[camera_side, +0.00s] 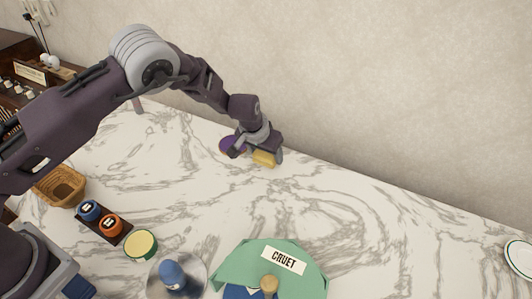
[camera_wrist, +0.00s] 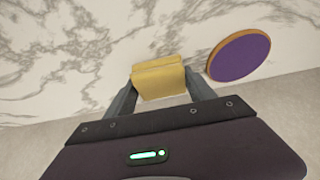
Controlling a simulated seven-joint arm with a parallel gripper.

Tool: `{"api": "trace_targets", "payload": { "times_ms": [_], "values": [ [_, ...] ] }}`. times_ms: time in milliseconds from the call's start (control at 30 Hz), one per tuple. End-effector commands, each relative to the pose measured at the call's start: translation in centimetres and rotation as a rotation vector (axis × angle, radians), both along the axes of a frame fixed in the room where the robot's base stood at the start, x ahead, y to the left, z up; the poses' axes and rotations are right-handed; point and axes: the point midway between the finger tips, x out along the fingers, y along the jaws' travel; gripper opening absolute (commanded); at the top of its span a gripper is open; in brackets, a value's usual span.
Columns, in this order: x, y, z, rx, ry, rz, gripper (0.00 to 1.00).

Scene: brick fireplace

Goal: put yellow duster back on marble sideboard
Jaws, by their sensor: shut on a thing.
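The yellow duster (camera_side: 264,159) is a small folded yellow block near the back edge of the white marble sideboard (camera_side: 205,195). My gripper (camera_side: 259,157) is shut on it. In the wrist view the duster (camera_wrist: 160,80) sits between the two fingers of my gripper (camera_wrist: 162,97), with marble beyond it. I cannot tell whether the duster touches the marble or is held just above it.
A purple disc with an orange-brown rim (camera_wrist: 240,56) lies close beside the duster. At the front are a wicker basket (camera_side: 60,187), a tray with two jars (camera_side: 104,223), a yellow-topped round tin (camera_side: 140,245) and a green cloth labelled CRUET (camera_side: 235,265). The wall rises behind; mid-right marble is clear.

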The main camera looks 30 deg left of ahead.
Motion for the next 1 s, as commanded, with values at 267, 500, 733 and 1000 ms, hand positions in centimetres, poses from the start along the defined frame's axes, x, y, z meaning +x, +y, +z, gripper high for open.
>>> {"api": "trace_targets", "payload": {
  "times_ms": [267,500,733,1000],
  "values": [
    [0.0,0.0,-0.2,0.0,0.001,0.001,0.82],
    [0.0,0.0,-0.2,0.0,0.001,0.001,0.84],
    [-0.5,0.0,1.4,-0.002,-0.001,0.001,0.84],
    [-3.1,0.0,7.8,-0.001,-0.002,0.0,0.84]
  ]
}}
